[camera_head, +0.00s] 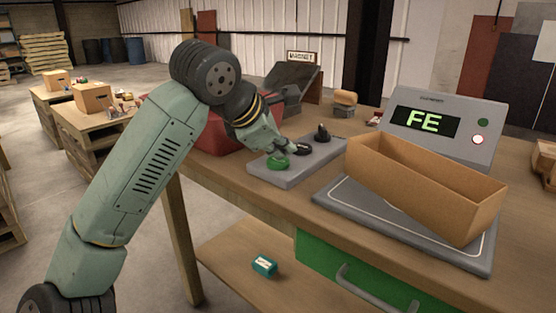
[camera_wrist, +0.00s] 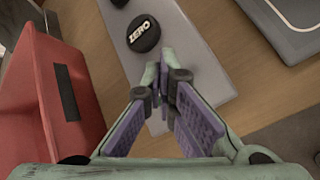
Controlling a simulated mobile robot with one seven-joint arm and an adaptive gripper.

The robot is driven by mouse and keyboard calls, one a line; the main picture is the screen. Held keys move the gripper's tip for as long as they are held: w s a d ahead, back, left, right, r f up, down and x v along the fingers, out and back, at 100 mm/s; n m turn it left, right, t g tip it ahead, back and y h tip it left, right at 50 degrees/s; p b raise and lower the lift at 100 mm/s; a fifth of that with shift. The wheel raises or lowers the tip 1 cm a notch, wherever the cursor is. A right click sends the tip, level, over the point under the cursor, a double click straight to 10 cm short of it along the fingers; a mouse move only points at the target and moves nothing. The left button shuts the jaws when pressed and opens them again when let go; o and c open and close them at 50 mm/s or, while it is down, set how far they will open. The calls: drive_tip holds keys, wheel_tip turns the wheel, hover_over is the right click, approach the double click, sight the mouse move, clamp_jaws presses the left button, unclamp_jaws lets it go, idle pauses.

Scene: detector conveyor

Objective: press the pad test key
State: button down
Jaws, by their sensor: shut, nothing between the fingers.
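A grey key panel (camera_head: 300,168) lies on the bench with a green round key (camera_head: 277,162), a black round key (camera_head: 304,149) and an upright black knob (camera_head: 322,134). None shows a readable pad test label. My gripper (camera_head: 293,153) is shut and empty, low over the panel between the green and black keys; I cannot tell if it touches. In the wrist view the fingertips (camera_wrist: 165,68) meet over the grey panel (camera_wrist: 190,50), below a black key marked ZERO (camera_wrist: 143,32). The green key is not visible there, perhaps hidden by the fingers.
A red bin (camera_wrist: 40,100) stands left of the panel. An open cardboard box (camera_head: 425,190) rests on a flat grey pad (camera_head: 340,198) to the right. Behind it, a display unit (camera_head: 470,110) reads FE. A sign marked MAGNET (camera_head: 301,56) stands at the back.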

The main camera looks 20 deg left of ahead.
sight(281, 161)
drive_tip(key=shift+f, duration=0.1)
idle(0.3)
drive_tip(key=shift+r+p, duration=0.55)
drive_tip(key=shift+r, duration=0.3)
drive_tip(key=shift+r, duration=0.1)
wheel_tip(281, 161, up, 5)
drive_tip(key=p, duration=0.3)
drive_tip(key=shift+p, duration=0.35)
